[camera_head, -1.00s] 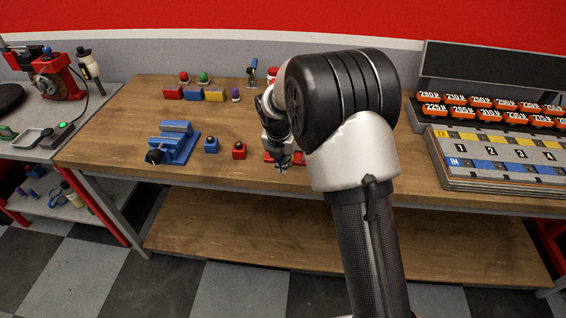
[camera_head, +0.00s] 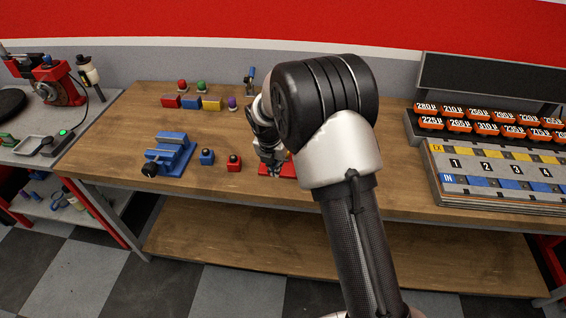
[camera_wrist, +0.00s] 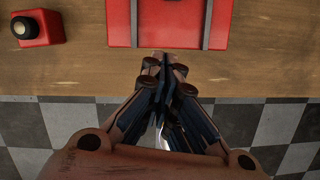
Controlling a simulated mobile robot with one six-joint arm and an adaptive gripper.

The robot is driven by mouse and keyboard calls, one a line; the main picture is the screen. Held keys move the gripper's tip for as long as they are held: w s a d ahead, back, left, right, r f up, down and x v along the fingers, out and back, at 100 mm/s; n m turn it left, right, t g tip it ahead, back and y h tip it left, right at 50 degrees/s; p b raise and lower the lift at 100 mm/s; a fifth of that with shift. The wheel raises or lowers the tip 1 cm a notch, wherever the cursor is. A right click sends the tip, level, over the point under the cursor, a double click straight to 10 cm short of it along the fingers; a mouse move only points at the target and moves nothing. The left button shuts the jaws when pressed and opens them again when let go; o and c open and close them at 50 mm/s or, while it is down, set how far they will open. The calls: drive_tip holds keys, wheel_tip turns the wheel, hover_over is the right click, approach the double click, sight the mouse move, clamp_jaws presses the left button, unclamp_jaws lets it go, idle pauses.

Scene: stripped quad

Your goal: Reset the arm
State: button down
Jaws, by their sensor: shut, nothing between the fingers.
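My gripper (camera_head: 273,170) hangs over the front part of the wooden workbench (camera_head: 130,125), just at a red flat object (camera_head: 284,170) that my arm partly hides. In the wrist view my gripper (camera_wrist: 166,62) is shut and empty, its fingertips together near the bench's front edge. The red object (camera_wrist: 180,22) lies just beyond the fingertips in that view, apart from them as far as I can see. My arm's large black joint covers the middle of the head view.
A blue vise (camera_head: 170,153), a blue block (camera_head: 207,157) and a red block (camera_head: 233,162) with dark knobs stand left of my gripper. Coloured blocks (camera_head: 190,102) sit behind. A numbered board (camera_head: 500,170) and orange tags (camera_head: 485,127) are at right.

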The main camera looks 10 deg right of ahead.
drive_tip(key=w+p+v, duration=0.1)
drive_tip(key=p+v, duration=0.1)
drive_tip(key=v, duration=0.6)
drive_tip(key=shift+r, duration=0.35)
drive_tip(key=s+d+r+m+t, duration=0.1)
drive_tip(key=s+d+r+m, duration=0.3)
drive_tip(key=s+r+m, duration=1.25)
drive_tip(key=s+d+m+t+y, duration=0.1)
drive_tip(key=s+m, duration=1.2)
drive_tip(key=s, duration=0.6)
drive_tip(key=shift+d+r+m, duration=0.2)
drive_tip(key=shift+m, duration=0.15)
